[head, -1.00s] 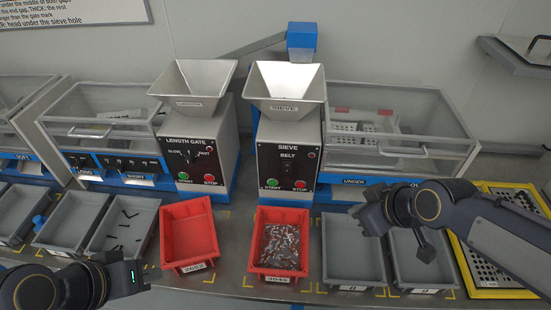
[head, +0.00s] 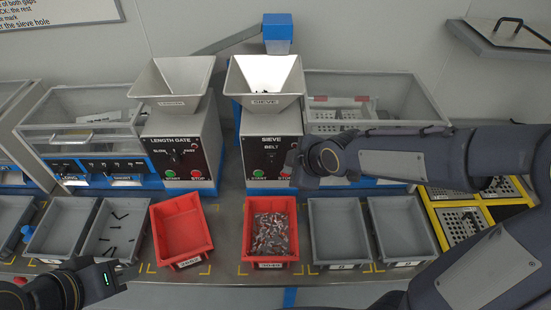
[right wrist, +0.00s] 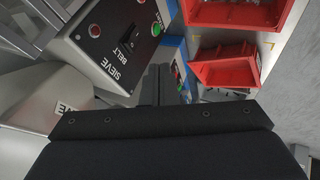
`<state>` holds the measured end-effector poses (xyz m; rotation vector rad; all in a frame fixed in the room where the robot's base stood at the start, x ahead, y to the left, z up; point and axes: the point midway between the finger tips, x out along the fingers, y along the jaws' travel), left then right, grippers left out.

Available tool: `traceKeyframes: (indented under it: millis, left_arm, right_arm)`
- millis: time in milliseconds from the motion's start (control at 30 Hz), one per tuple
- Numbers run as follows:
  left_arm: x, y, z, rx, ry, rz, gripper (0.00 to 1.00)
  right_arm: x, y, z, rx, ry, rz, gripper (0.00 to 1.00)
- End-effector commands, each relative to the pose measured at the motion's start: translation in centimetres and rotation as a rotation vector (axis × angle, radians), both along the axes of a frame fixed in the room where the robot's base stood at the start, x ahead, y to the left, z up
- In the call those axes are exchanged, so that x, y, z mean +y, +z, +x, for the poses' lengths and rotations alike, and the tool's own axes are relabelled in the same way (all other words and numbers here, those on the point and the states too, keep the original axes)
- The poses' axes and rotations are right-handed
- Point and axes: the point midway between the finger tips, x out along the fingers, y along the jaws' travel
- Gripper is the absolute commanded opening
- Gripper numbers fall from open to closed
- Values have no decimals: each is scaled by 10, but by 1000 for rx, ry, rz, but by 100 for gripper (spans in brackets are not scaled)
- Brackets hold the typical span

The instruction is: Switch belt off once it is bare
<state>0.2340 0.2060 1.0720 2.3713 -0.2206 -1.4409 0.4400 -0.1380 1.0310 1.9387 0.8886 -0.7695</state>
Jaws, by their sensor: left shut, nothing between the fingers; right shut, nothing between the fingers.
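The sieve machine (head: 270,150) stands in the middle of the bench with a belt switch on its front panel. Its panel, with the word BELT, also shows in the right wrist view (right wrist: 105,45). Its hopper (head: 265,85) holds a few dark pieces. My right gripper (head: 296,160) is at the panel's right edge, fingers shut and empty, covering part of it in the head view. In the right wrist view its shut fingers (right wrist: 160,85) show beside the panel; contact with it cannot be told. My left gripper (head: 118,275) is shut and empty at the lower left. The belt itself is hidden.
A red bin (head: 246,242) full of small metal parts stands before the sieve. An empty red bin (head: 157,240) is left of it. Grey bins (head: 313,235) stand to the right, and a yellow-framed tray (head: 437,220) beyond. The length gate machine (head: 180,150) is on the left.

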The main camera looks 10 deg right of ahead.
Motion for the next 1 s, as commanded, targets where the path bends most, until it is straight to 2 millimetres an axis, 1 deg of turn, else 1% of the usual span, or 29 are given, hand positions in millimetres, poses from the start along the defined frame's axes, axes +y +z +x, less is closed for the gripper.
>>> traceKeyframes:
  millis: [467,600,700,833,1000]
  left_arm:
    - [0,9,0,0,0,0,0]
    - [0,21,0,0,0,0,0]
    - [0,25,0,0,0,0,0]
    - [0,27,0,0,0,0,0]
    - [0,27,0,0,0,0,0]
  right_arm:
    - [26,-71,49,7,-1,-3,0]
    - [20,-66,71,2,-6,1,0]
    - [19,-65,82,0,-3,1,0]
    - [18,-65,88,1,-2,0,0]
    - [18,-66,90,0,-1,1,0]
